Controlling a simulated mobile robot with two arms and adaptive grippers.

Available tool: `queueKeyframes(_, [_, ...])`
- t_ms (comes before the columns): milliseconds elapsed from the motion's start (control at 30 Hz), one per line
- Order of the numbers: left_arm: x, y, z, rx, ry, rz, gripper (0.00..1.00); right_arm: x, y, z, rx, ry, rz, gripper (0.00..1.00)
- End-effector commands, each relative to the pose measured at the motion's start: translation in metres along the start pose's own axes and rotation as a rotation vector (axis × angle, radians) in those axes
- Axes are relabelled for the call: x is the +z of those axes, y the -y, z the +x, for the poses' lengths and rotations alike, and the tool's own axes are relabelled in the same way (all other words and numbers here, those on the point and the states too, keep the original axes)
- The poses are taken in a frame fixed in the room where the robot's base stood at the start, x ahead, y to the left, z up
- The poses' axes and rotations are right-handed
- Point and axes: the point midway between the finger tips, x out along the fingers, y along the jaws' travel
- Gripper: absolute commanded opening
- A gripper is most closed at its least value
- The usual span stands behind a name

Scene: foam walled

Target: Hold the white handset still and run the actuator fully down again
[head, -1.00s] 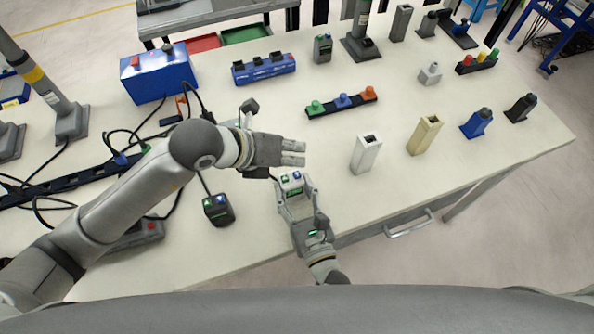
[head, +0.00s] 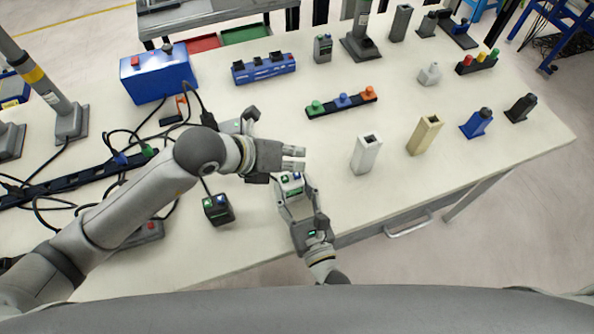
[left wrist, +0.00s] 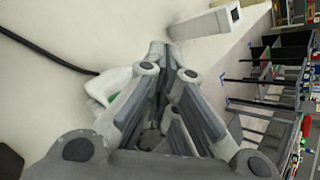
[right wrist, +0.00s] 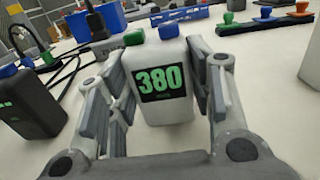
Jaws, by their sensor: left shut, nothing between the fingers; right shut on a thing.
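The white handset (head: 291,186) has a green and a blue button on top, and its screen reads 380 in the right wrist view (right wrist: 160,82). My right gripper (head: 296,200) is shut on it, one finger at each side, near the table's front edge. My left gripper (head: 303,158) is shut and empty, just beyond and above the handset's top. In the left wrist view its closed fingers (left wrist: 172,60) partly hide the handset (left wrist: 103,86). I cannot tell whether they touch a button. Which device is the actuator is not clear; a grey column with a yellow band (head: 42,84) stands at left.
A dark handset (head: 217,208) stands left of the white one. A white post (head: 366,156) and a beige post (head: 424,135) stand to the right. A blue box (head: 158,76), cables and a power strip (head: 70,180) fill the left side.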

Motion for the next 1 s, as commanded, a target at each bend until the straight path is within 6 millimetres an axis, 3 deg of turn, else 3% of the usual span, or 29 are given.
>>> queueKeyframes(1000, [-0.0042, -0.0041, 0.0058, -0.001, 0.001, -0.001, 0.0, -0.0001, 0.0, 0.0, 0.0, 0.0, 0.0, 0.21])
